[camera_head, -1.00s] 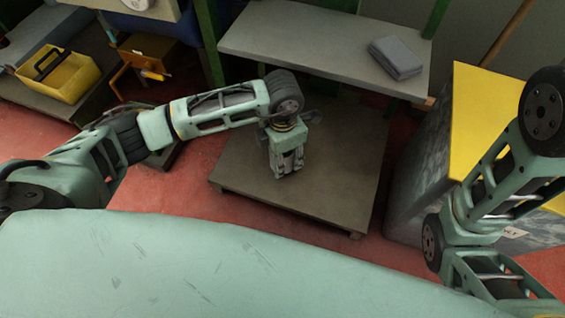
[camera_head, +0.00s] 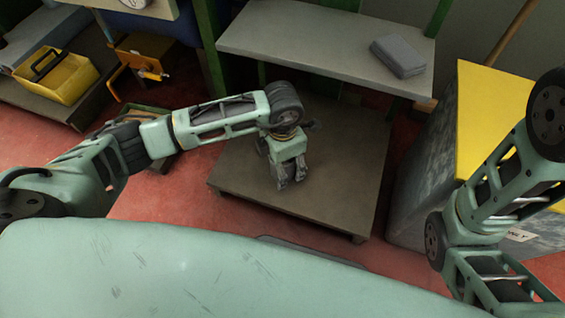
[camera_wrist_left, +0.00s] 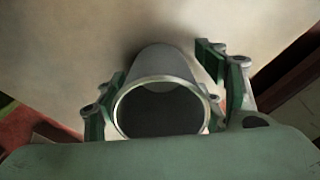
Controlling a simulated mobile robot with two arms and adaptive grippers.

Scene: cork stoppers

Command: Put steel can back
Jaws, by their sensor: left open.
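The steel can (camera_wrist_left: 158,66) shows in the left wrist view as a grey cylinder with a bright round rim and a dark, open mouth. It stands between the two green-padded fingers of my left gripper (camera_wrist_left: 162,78), which are open. The left finger is close beside the can, and a gap shows at the right finger. In the head view my left gripper (camera_head: 290,182) points down over a low brown platform (camera_head: 335,200). The can cannot be made out there, behind the gripper. My right arm shows at the right, but its gripper is out of view.
A grey shelf (camera_head: 310,40) with a grey block (camera_head: 398,56) stands behind the platform. A yellow-topped cabinet (camera_head: 480,110) is at the right. A yellow caddy (camera_head: 65,78) and an orange vise-like item (camera_head: 140,68) are at the left. The platform's right side is clear.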

